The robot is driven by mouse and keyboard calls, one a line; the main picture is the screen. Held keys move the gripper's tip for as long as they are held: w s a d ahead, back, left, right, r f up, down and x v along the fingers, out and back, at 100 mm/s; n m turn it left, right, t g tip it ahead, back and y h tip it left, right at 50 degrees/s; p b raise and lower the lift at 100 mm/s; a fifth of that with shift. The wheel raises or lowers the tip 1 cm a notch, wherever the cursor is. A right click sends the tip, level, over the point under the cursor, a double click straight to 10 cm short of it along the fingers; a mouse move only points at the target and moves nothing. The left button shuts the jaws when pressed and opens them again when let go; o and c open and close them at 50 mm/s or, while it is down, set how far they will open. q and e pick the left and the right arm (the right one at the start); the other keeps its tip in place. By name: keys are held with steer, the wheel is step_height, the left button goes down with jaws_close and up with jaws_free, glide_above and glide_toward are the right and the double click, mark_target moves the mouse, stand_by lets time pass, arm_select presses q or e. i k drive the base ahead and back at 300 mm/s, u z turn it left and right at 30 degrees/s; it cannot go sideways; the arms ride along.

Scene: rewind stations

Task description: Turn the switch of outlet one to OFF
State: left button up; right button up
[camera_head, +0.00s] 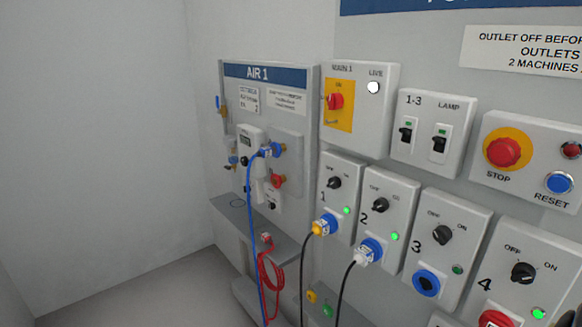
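The outlet one panel (348,172) is a light grey box on the wall, marked 1. Its black rotary switch (334,183) sits near the top, under small OFF and ON labels; its exact pointing is too small to tell. A green lamp (347,210) on the panel is lit. A yellow and blue plug (324,225) is in its socket, with a black cable hanging down.
Outlet two (381,205) has a blue and white plug and a lit lamp. Outlet three (441,235) is unplugged, lamp dark. Outlet four (523,272) is lit. Above are a red-handled main switch (336,102), breakers and a STOP button (503,150). The AIR 1 board (257,73) stands left.

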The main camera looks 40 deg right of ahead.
mark_target(333, 183)
steer(key=i, duration=2.4)
steer(key=z, duration=2.95)
